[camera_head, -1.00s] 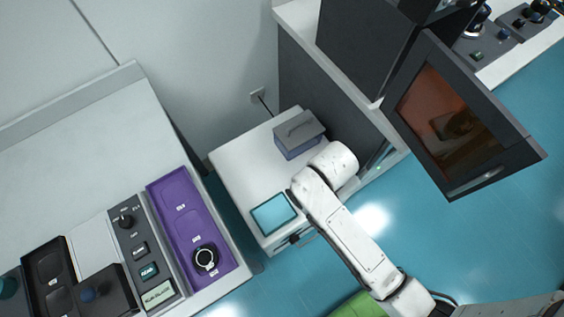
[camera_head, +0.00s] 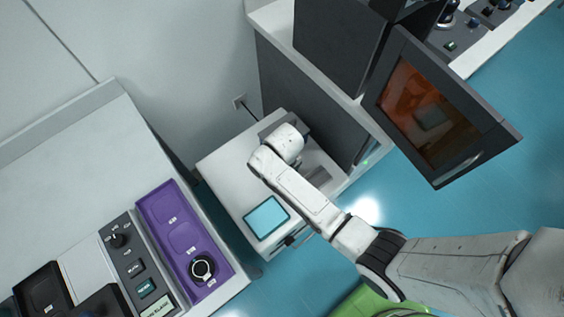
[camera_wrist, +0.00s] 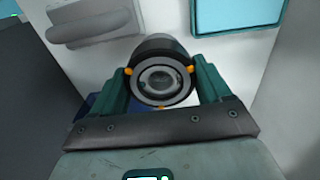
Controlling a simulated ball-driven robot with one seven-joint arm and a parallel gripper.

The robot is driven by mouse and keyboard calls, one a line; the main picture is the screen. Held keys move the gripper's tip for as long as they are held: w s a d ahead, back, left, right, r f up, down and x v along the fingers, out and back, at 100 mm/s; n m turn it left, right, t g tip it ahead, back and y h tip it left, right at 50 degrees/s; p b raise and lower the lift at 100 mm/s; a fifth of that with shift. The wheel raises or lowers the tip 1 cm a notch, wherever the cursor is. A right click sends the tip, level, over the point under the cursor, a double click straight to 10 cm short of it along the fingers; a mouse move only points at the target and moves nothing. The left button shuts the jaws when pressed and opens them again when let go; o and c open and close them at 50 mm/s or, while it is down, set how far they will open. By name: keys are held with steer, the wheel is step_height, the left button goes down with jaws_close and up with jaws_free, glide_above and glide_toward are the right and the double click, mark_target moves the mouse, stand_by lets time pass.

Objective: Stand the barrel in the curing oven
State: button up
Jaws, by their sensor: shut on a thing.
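The barrel (camera_wrist: 160,75) is a dark cylinder with a glass lens in its near end and small orange dots around its rim. In the wrist view it sits between the two green fingers of my gripper (camera_wrist: 162,88), which is shut on it. In the head view my arm hides the gripper and the barrel. The curing oven (camera_head: 335,45) is a dark cabinet at the top of the head view. Its door (camera_head: 482,113), with an orange window, appears swung open. The inside of the oven is not visible.
A white unit with a blue screen (camera_head: 266,216) stands below my arm, with a grey handled part (camera_wrist: 95,25) on it. On the left bench, a purple tray (camera_head: 160,205) holds a black ring-shaped part (camera_head: 202,267). Blue floor is clear at right.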

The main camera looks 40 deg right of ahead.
steer(key=shift+w+f, duration=0.5)
steer(key=shift+f, duration=1.5)
steer(key=shift+f+b, duration=0.2)
steer(key=shift+b, duration=0.15)
steer(key=o, duration=1.6)
